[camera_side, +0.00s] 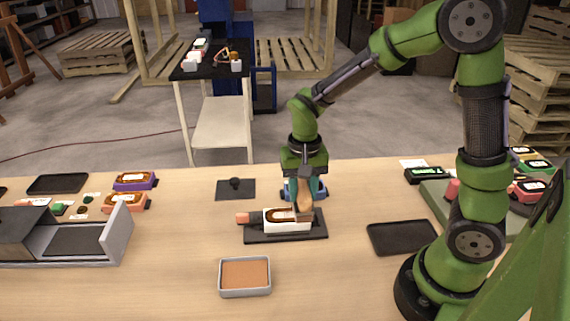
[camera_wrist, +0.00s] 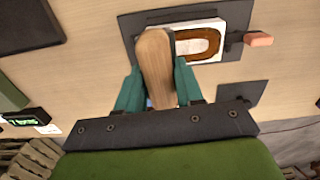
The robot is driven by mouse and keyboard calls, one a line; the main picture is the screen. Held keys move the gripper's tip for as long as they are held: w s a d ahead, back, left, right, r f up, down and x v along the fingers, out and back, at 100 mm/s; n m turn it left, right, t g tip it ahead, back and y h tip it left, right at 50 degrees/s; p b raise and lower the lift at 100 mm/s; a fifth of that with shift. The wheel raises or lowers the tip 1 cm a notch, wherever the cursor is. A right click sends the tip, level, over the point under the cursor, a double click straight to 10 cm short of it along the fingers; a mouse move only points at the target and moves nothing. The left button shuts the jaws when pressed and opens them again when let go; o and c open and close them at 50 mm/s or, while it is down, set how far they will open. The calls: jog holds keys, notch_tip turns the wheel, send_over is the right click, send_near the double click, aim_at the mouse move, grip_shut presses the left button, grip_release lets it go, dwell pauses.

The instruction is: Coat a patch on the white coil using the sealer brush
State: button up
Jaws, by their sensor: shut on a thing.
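The white coil (camera_side: 272,226) is a white block with a copper-brown loop on top, lying on a dark plate (camera_side: 318,237) in the middle of the table. In the wrist view the white coil (camera_wrist: 232,38) shows partly, its one end hidden by the brush. My gripper (camera_side: 303,190) is shut on the sealer brush, whose wooden handle (camera_wrist: 154,68) fills the space between the teal fingers in the wrist view. The brush (camera_side: 304,200) points down over the right part of the coil. Its tip is hidden, so I cannot tell whether it touches.
A metal tray with orange-brown contents (camera_side: 245,294) stands in front of the coil. An empty black tray (camera_side: 402,238) lies to the right, and a grey conveyor machine (camera_side: 115,236) stands at left.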

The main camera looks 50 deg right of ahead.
jog(key=shift+s+d, duration=0.6)
jog(key=shift+s, duration=0.05)
jog(key=shift+w+a, duration=4.15)
jog(key=shift+a, duration=0.05)
jog(key=shift+s+d, duration=0.1)
jog(key=shift+d, duration=0.2)
jog(key=shift+s+d, duration=4.05)
jog(key=shift+w+a, duration=4.25)
jog(key=shift+a, duration=0.05)
notch_tip(320, 180, up, 8)
jog(key=shift+r, duration=0.15)
